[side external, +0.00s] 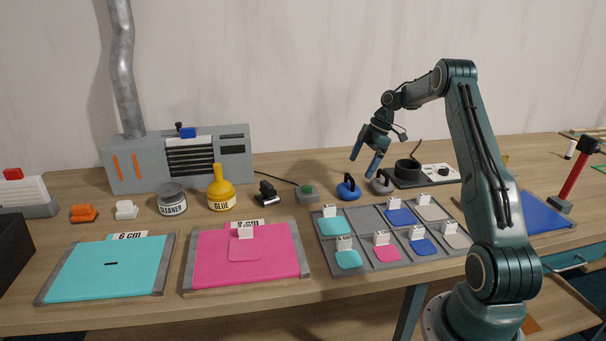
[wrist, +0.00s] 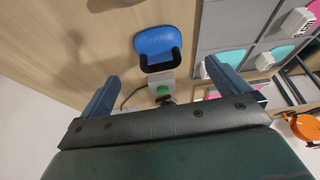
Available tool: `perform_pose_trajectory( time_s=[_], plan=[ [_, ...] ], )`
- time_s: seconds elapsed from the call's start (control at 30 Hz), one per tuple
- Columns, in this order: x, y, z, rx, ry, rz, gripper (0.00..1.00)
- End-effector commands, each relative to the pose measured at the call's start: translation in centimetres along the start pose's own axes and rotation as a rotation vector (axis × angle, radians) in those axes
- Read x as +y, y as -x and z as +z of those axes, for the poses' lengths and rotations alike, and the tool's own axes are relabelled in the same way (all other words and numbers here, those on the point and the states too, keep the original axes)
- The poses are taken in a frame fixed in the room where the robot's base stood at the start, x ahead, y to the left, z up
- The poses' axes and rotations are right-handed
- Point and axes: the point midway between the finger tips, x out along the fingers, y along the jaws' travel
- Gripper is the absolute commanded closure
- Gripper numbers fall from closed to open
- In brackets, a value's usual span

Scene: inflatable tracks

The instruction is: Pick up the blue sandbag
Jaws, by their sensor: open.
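The blue sandbag (side external: 348,190) is a small rounded blue weight with a dark loop handle on top. It stands on the wooden table behind the tray of patches. In the wrist view the blue sandbag (wrist: 156,42) lies ahead of the fingers, slightly above the gap between them. My gripper (side external: 363,166) is open and empty, pointing down above the table, just above and to the right of the blue sandbag. In the wrist view both fingers of my gripper (wrist: 162,72) are spread apart, with nothing held between them.
A grey sandbag (side external: 382,185) stands close right of the blue one. A button box (side external: 307,194) is to its left. The grey patch tray (side external: 365,222) lies in front. A black round pot (side external: 408,169) stands behind right.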

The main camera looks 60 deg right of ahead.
Motion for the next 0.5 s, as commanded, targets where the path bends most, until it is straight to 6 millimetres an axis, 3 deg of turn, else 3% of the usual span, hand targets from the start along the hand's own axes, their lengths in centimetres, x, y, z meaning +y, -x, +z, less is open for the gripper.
perform_pose_trajectory(
  time_s=[0.2, 0.5],
  plan=[
    [-0.1, -3.1, 0.0, 0.0, -0.001, -0.003, 0.0],
    [0.0, -4.1, 0.1, -0.002, -0.001, 0.001, 0.0]
  ],
)
